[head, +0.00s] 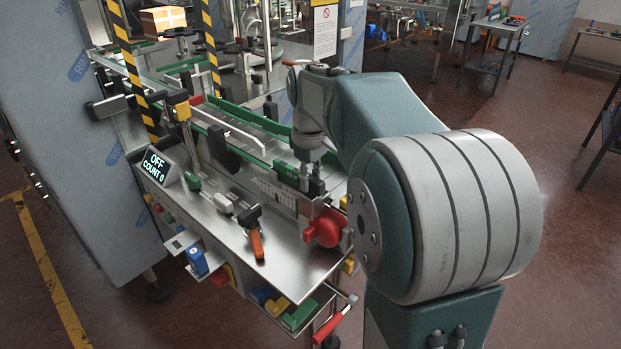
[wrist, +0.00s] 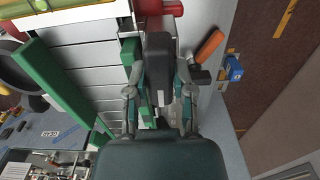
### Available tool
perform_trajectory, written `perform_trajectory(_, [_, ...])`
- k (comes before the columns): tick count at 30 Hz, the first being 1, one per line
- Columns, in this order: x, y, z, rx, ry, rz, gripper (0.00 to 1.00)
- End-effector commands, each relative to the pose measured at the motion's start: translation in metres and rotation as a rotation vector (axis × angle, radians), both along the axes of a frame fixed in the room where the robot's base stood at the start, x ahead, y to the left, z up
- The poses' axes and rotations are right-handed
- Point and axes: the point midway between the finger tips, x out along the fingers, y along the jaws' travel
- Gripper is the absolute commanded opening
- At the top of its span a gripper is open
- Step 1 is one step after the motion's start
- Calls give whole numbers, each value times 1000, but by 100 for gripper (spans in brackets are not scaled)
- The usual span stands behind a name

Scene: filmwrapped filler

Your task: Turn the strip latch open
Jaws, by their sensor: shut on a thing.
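My gripper (wrist: 159,90) reaches up from the bottom in the wrist view. Its two fingers stand on either side of a dark grey upright piece (wrist: 158,58), and it is shut on that piece. The piece seems to be the strip latch, but its pivot and lower part are hidden. A green strip (wrist: 130,55) runs close beside it on the left. In the head view my gripper (head: 312,182) is at the near end of the conveyor, beside a green block (head: 286,175). My arm hides part of that spot.
A red knob (head: 325,228) sits close in front of my gripper. An orange-handled lever (head: 256,243) lies on the metal plate (head: 290,262). A display (head: 158,168) reads OFF, COUNT 0. Green guide rails (head: 235,118) line the conveyor. Open floor (head: 545,190) lies to the right.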

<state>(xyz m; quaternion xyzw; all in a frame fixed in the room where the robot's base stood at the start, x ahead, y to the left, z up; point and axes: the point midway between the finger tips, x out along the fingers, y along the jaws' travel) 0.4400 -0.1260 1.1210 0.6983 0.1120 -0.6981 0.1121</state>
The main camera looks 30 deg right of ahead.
Motion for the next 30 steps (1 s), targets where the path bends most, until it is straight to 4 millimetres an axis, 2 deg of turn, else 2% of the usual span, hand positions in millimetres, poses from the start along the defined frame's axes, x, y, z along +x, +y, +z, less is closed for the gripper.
perform_trajectory(19, [0,0,-2,1,3,47,0])
perform_trajectory(20, [0,0,-1,1,3,47,45])
perform_trajectory(21, [0,0,-2,1,3,47,62])
perform_trajectory(22, [0,0,-1,1,3,47,66])
perform_trajectory(30, [0,0,-1,1,1,46,66])
